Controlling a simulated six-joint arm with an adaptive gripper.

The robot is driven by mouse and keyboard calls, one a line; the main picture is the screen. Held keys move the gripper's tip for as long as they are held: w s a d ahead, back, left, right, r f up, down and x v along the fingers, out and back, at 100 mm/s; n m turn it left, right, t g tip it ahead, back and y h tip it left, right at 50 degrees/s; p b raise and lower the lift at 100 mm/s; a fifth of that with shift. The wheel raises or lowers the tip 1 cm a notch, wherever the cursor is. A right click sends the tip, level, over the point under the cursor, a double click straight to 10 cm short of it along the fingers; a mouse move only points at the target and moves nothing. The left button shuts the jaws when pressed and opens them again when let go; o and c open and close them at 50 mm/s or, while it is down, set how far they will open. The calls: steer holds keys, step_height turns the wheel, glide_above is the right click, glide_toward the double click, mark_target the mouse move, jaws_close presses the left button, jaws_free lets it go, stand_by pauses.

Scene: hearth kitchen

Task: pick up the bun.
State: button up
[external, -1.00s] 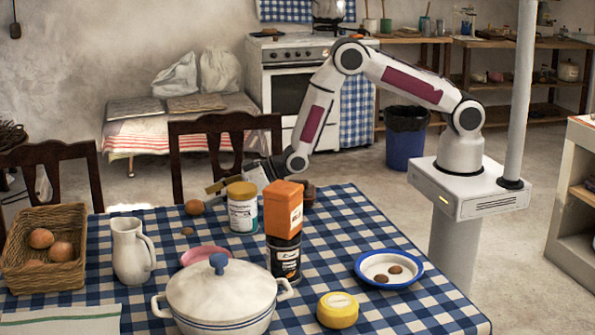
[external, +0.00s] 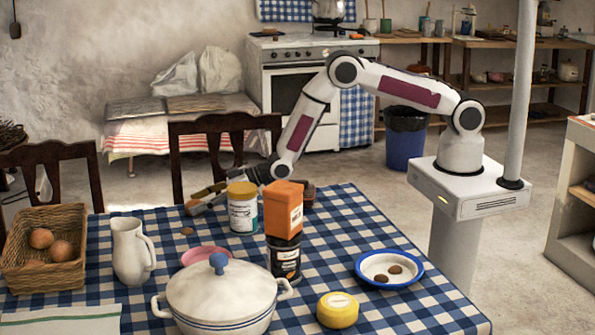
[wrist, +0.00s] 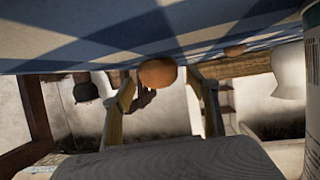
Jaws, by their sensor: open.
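The round brown bun (external: 193,211) lies near the far edge of the checked table, and my gripper partly covers it in the external view. In the wrist view, the bun (wrist: 158,73) shows whole, ahead of the fingers, with the table at the top of the picture. My gripper (external: 197,200) reaches low and nearly level over the table from the right. Its two fingers (wrist: 165,97) stand apart with the bun seen in the gap between them. I cannot tell whether a finger touches it.
A white jar (external: 243,214) stands just right of my gripper, with an orange box (external: 284,210) on a dark can beyond it. A small brown piece (external: 187,231), a white jug (external: 130,252) and a wicker basket (external: 70,272) with buns are nearby. A lidded pot (external: 215,300) stands in front.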

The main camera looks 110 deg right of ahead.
mark_target(199, 201)
steer(key=c, duration=0.8)
steer(key=shift+r, duration=0.15)
steer(key=shift+r, duration=4.85)
